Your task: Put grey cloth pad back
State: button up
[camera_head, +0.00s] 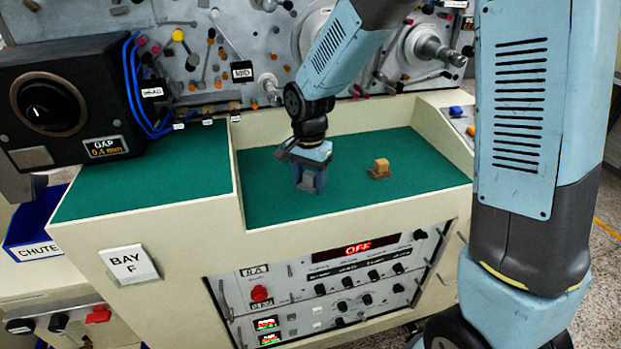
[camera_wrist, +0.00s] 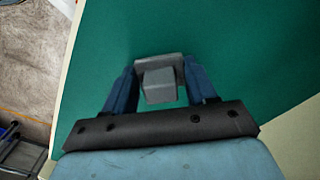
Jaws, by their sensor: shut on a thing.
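My gripper (camera_wrist: 160,68) is shut on the grey cloth pad (camera_wrist: 159,86), which sits between its two blue fingers in the wrist view. The pad shows as a grey block with a wider grey part behind it. In the head view my gripper (camera_head: 311,183) points down at the sunken green work surface (camera_head: 270,205), left of its middle. The pad cannot be told apart from the fingers there. I cannot tell whether the pad touches the green surface.
A tan block on a brown base (camera_head: 380,168) stands on the green surface to the right of my gripper. Cream walls edge this recess. A black gap gauge box (camera_head: 75,105) stands at left, above a blue chute bin (camera_head: 35,225). A panel with knobs and levers rises behind.

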aim_at(310, 174)
jog(key=o, duration=1)
notch_tip(310, 174, up, 12)
jog(key=shift+r, duration=0.1)
jog(key=s+d+r+n+t, duration=0.1)
jog(key=s+d+r, duration=0.25)
jog(key=d, duration=0.35)
jog(key=s+d+r+n+t, duration=0.2)
jog(key=s+d+r, duration=0.15)
jog(key=d, duration=0.25)
jog(key=s+d+r+n+t, duration=0.1)
jog(key=s+d, duration=0.2)
jog(key=s+d+r+n, duration=0.1)
jog(key=s+d, duration=0.3)
jog(key=s+d+r+t, duration=0.1)
jog(key=s+d, duration=0.3)
jog(key=shift+d+n+t, duration=0.15)
jog(key=shift+n+t, duration=0.15)
jog(key=shift+n, duration=0.1)
